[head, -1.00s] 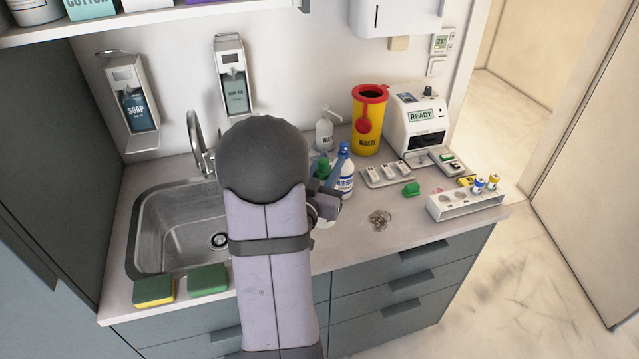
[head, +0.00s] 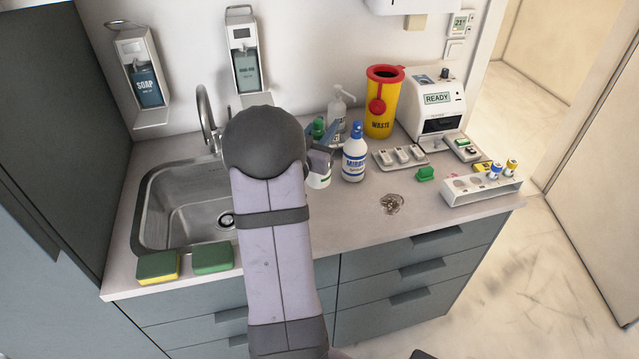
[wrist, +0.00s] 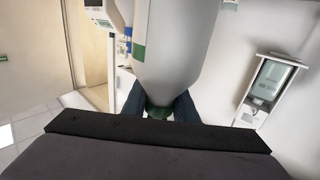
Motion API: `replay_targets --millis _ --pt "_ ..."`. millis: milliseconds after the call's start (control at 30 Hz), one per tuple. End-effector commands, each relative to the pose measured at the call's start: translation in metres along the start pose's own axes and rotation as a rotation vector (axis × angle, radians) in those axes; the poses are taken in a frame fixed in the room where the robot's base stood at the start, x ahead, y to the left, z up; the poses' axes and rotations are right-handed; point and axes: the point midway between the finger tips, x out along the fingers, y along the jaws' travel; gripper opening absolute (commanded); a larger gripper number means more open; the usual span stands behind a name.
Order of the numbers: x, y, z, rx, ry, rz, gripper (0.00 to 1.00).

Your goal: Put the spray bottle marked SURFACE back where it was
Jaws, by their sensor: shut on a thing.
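My gripper (wrist: 158,106) is shut on the neck of a white spray bottle (wrist: 180,45) with a green collar. In the head view, its green top (head: 318,128) and a bit of its white body (head: 318,180) show around my wrist, which hides the rest. Its marking cannot be read, and whether its base touches the counter cannot be told. A white bottle with a blue top, marked MIRROR (head: 355,160), stands upright just right of my gripper. A pale pump bottle (head: 340,110) stands behind.
The sink (head: 185,205) is left of my arm, with two sponges (head: 212,257) at its front edge. The yellow WASTE bin (head: 382,110), a grey tray (head: 385,158), the READY machine (head: 432,105) and a white rack (head: 460,195) are to the right. The front middle counter is mostly clear.

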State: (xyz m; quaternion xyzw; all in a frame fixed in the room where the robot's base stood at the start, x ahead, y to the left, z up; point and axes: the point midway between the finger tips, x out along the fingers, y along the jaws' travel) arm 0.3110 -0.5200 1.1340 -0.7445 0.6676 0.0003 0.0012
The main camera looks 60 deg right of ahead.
Motion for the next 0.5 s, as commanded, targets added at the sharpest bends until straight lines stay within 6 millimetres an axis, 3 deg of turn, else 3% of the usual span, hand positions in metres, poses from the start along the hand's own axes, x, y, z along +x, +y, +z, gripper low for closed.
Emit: replay_targets --millis 200,333,500 --pt "0.044 -0.014 -0.035 0.006 0.010 0.076 0.00" --pt "0.058 -0.017 -0.051 0.004 0.007 0.103 0.00" --pt "0.068 -0.019 -0.053 0.001 0.003 0.120 0.00"
